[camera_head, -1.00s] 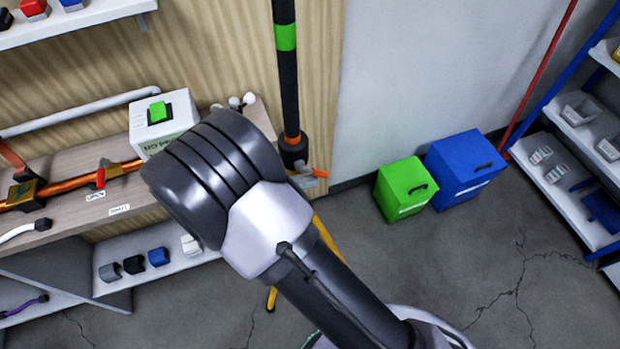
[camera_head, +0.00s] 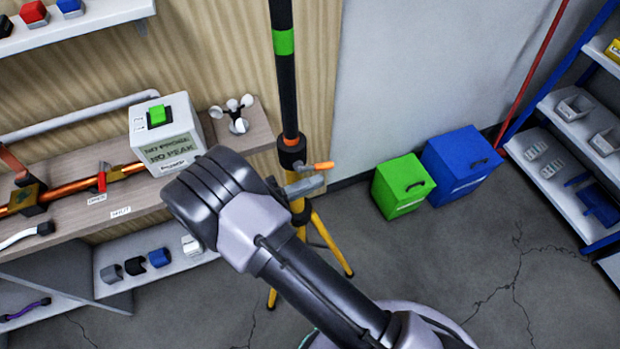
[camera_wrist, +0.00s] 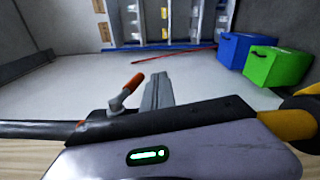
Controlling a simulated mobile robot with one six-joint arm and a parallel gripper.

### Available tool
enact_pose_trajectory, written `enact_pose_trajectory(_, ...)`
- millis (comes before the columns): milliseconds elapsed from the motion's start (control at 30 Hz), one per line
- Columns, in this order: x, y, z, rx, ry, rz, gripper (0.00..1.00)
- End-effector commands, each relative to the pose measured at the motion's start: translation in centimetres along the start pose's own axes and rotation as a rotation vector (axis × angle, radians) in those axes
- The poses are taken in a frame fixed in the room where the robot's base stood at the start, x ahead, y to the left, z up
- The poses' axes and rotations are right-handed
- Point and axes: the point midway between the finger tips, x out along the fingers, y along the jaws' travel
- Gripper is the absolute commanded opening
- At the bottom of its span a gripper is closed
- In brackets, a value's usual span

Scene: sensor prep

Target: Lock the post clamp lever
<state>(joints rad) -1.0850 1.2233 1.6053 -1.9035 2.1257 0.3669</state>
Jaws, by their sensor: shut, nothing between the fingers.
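The black post (camera_head: 285,85) stands upright on a yellow tripod, with a dark clamp collar (camera_head: 292,153) near its lower end. The clamp lever, with its orange tip (camera_head: 323,166), points right from the collar. It also shows in the wrist view as a grey stem with an orange end (camera_wrist: 135,84). My gripper (camera_head: 318,182) is shut and empty, just below the lever in the head view. In the wrist view its grey fingers (camera_wrist: 157,90) are just right of the orange end. I cannot tell whether they touch the lever. My arm hides part of the tripod.
A workbench with a white box (camera_head: 165,130), a copper pipe (camera_head: 75,188) and a cup anemometer (camera_head: 237,115) stands left of the post. Green (camera_head: 402,185) and blue (camera_head: 460,162) bins stand right, before a blue-framed shelf (camera_head: 570,140). Floor between is clear.

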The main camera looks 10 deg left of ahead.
Motion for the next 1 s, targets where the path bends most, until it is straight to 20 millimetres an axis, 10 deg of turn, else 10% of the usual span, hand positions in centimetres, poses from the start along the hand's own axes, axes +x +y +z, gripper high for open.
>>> enact_pose_trajectory(67,0.1,-2.7,0.0,-0.002,-0.004,0.001,0.0)
enact_pose_trajectory(500,-9.0,-2.5,-0.1,0.001,-0.002,0.0,0.0)
enact_pose_trajectory(1000,-9.9,-2.6,0.0,0.0,-0.003,0.0,0.0)
